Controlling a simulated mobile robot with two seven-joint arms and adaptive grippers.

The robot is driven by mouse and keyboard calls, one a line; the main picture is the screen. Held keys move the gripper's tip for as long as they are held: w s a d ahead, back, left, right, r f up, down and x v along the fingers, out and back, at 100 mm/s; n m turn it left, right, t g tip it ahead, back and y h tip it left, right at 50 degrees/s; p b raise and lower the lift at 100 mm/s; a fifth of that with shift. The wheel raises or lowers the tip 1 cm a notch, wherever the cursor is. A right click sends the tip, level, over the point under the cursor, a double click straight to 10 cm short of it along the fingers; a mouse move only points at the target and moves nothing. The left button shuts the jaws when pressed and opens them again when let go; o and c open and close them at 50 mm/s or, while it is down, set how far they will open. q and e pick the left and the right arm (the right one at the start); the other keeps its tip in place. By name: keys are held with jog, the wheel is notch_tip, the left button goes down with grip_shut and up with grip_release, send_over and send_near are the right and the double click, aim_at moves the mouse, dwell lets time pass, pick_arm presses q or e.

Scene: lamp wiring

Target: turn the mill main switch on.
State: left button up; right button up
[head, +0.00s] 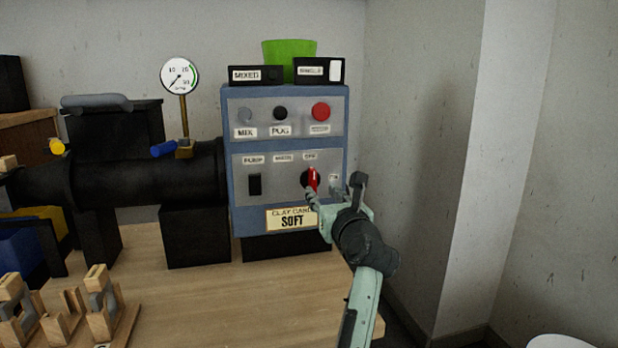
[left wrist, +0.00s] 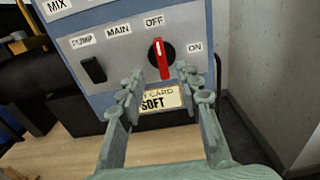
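The mill main switch is a red handle on a round black base (head: 312,179), on the lower grey panel of the blue control box (head: 232,150). It also shows in the left wrist view (left wrist: 160,58), standing near upright below the OFF label (left wrist: 154,21). The ON label (left wrist: 195,47) is to its right. My left gripper (head: 334,192) is open in front of the panel. In the left wrist view its fingers (left wrist: 167,94) are spread to either side of the handle's lower end. I cannot tell whether either finger touches it. My right gripper is in neither view.
A black pump switch (head: 254,184) is left of the main switch. Above are a red button (head: 320,111) and a black knob (head: 280,113). A clay card reading SOFT (head: 291,219) is below. A black barrel with a gauge (head: 179,76) stands left; a wall is right.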

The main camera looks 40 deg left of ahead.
aim_at(314, 182)
pick_arm(q)
jog(key=x, duration=0.8)
jog(key=shift+w, duration=0.1)
grip_shut()
